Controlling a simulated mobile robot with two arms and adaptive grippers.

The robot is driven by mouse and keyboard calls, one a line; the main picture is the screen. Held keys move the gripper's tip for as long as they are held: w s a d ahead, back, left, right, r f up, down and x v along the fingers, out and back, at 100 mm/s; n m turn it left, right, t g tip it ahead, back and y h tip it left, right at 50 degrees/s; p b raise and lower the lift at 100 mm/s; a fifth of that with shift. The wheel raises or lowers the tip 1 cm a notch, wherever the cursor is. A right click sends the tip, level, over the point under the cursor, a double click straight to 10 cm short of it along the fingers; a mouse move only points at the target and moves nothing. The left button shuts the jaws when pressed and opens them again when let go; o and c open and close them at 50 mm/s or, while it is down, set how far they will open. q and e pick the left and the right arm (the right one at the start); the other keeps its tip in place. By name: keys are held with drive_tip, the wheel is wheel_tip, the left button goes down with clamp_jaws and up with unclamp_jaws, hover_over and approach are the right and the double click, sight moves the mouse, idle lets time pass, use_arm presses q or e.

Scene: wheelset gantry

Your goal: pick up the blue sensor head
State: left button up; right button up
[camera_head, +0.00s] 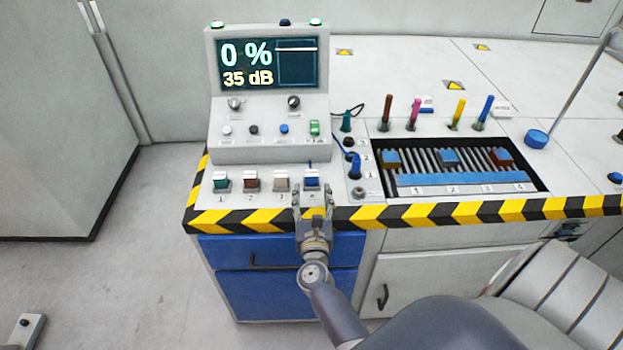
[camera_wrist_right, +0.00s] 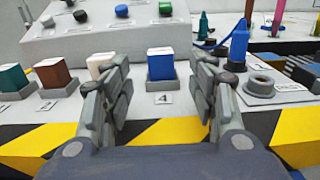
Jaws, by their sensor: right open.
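The blue sensor head (camera_head: 311,176) is a small blue block standing upright in the holder marked 4, at the right end of a row on the console's front ledge. In the right wrist view the blue sensor head (camera_wrist_right: 160,64) shows centred beyond the fingers, its lower part inside the grey holder. My right gripper (camera_head: 312,193) is open and empty, just in front of the block, one finger towards each side. In the right wrist view a gap shows between each finger and the block. My left gripper is not in view.
Beige (camera_head: 282,178), brown (camera_head: 251,180) and green (camera_head: 220,182) blocks stand in holders to the left. A blue plug (camera_head: 355,168) with a cable stands close on the right. The console (camera_head: 268,150) rises behind. A striped edge (camera_head: 400,213) runs along the front.

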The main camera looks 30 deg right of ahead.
sight(312, 177)
drive_tip(key=x, duration=0.2)
drive_tip(key=shift+w+d, duration=0.1)
drive_tip(key=shift+w, duration=0.15)
drive_tip(key=shift+w+d+r, duration=0.2)
drive_tip(key=shift+w+d, duration=0.1)
drive_tip(key=shift+w, duration=0.2)
drive_tip(key=x, duration=0.4)
drive_tip(key=shift+w+d+r, duration=0.1)
drive_tip(key=shift+w+d, duration=0.05)
drive_tip(key=shift+d, duration=0.05)
drive_tip(key=shift+r, duration=0.1)
drive_tip(key=c, duration=1.2)
